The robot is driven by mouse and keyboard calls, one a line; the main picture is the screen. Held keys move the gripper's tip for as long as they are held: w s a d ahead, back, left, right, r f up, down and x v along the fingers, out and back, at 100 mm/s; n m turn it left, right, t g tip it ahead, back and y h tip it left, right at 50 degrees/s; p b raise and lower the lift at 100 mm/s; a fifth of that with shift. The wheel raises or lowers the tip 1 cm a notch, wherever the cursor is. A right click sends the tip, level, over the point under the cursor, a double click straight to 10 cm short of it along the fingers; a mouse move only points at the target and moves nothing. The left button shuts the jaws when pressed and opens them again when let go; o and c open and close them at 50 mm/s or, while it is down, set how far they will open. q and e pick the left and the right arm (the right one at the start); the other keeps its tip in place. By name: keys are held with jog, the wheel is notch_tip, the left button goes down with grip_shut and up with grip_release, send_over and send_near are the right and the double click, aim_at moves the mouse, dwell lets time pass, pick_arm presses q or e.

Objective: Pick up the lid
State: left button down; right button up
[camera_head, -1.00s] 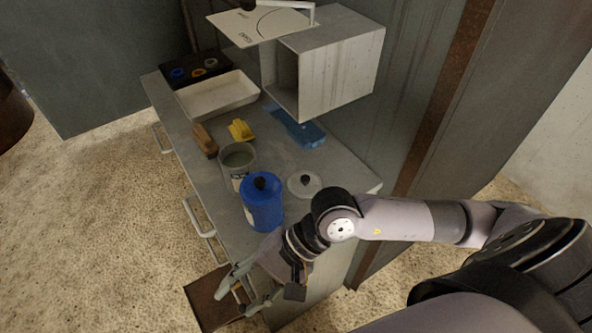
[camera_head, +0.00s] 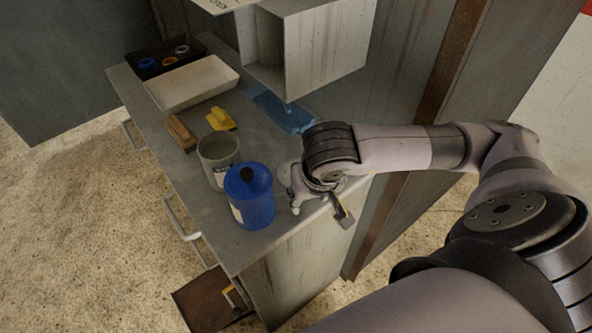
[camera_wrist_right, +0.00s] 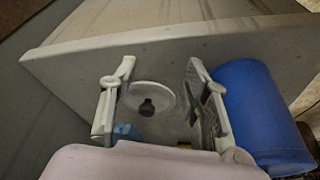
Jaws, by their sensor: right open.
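The lid (camera_wrist_right: 150,98) is a pale round disc with a dark knob (camera_wrist_right: 147,107), lying flat on the cabinet top. In the head view the lid (camera_head: 284,171) is mostly hidden behind my right gripper (camera_head: 300,196). In the right wrist view my right gripper (camera_wrist_right: 161,66) is open, with a finger on each side of the lid and nothing held. I cannot tell how high the fingers are above the lid. The blue canister (camera_head: 250,203), with its own black knob, stands just left of the gripper. My left gripper is not in view.
A grey pot (camera_head: 212,160) stands behind the canister. A wooden block (camera_head: 180,131), a yellow item (camera_head: 221,120), a blue item (camera_head: 279,108), a white tray (camera_head: 165,92) and a grey open box (camera_head: 333,50) stand farther back. The blue canister (camera_wrist_right: 262,118) stands close beside one finger.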

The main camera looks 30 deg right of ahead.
aim_at(284, 171)
jog(key=b, duration=0.3)
jog(key=shift+w+d+f, duration=0.15)
jog(key=shift+w+f, duration=0.1)
jog(key=shift+w, duration=0.05)
jog(key=w, duration=0.2)
jog(key=w+d+p, duration=0.1)
jog(key=shift+w+r, duration=0.1)
jog(key=shift+r, duration=0.25)
jog(key=w, duration=0.1)
jog(key=w+d, duration=0.1)
jog(key=w, duration=0.1)
jog(key=w+p, duration=0.1)
jog(key=w, duration=0.1)
jog(key=shift+w+d, duration=0.15)
jog(key=shift+d, duration=0.25)
jog(key=shift+w+f, duration=0.15)
jog(key=shift+f, duration=0.35)
jog(key=shift+w+d+f, duration=0.1)
jog(key=shift+f, duration=0.05)
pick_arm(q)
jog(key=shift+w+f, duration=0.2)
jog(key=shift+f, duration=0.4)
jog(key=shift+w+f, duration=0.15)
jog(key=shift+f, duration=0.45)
pick_arm(e)
jog(key=shift+c, duration=0.2)
grip_shut()
